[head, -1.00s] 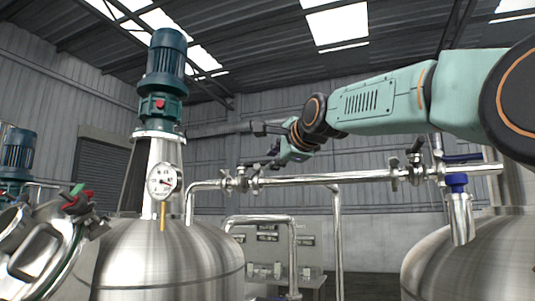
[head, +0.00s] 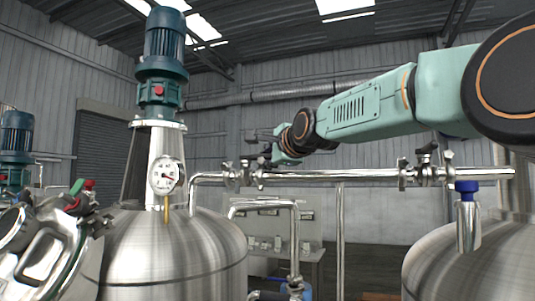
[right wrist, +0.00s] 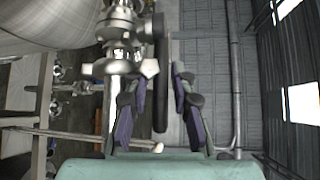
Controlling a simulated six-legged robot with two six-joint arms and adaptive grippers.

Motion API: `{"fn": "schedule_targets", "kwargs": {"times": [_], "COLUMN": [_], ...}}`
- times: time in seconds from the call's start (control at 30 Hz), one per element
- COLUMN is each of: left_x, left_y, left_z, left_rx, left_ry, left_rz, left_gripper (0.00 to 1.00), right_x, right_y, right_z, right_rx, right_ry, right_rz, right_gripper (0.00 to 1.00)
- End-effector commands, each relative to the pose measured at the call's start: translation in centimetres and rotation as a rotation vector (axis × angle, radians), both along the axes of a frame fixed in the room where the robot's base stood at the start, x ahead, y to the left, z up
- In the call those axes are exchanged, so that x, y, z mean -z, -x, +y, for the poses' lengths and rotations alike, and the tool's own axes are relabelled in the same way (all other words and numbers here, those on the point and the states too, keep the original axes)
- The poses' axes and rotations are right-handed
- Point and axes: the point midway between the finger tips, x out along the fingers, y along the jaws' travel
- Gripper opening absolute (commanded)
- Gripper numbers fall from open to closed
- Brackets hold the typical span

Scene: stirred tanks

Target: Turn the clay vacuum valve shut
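A steel valve (head: 243,176) sits on the horizontal pipe just right of the gauge tank, and it also shows large in the right wrist view (right wrist: 119,38). A long dark bar (right wrist: 161,72), seemingly a handle, stands beside it in the wrist view; no clay colour can be made out. My right gripper (right wrist: 160,108) is open, its two purple-padded fingers apart, with the bar's near end in line with the gap. No contact is visible. In the head view the right gripper (head: 262,148) is small, just above and right of the valve. My left gripper is out of view.
A second valve (head: 425,170) is farther right on the pipe (head: 340,175). The left tank (head: 175,255) carries a gauge (head: 164,175) and blue motor (head: 163,45). A steel manway (head: 45,250) fills the lower left.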

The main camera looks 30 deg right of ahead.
Motion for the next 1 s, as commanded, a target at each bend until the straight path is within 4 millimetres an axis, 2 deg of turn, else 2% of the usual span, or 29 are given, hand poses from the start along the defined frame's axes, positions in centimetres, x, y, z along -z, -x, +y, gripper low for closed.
{"fn": "schedule_targets", "kwargs": {"times": [0.2, 0.5, 1.0], "left_x": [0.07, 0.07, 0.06], "left_y": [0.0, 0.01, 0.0], "left_z": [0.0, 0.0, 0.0], "left_rx": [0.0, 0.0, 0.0], "left_ry": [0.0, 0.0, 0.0], "left_rz": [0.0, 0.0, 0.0], "left_gripper": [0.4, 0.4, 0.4], "right_x": [0.03, 0.0, -0.13], "right_y": [0.01, 0.01, 0.0], "right_z": [-0.02, -0.01, 0.03], "right_rx": [0.0, 0.0, 0.001], "right_ry": [0.0, 0.0, 0.001], "right_rz": [-0.001, -0.001, -0.005], "right_gripper": [0.24, 0.0, 0.0]}}
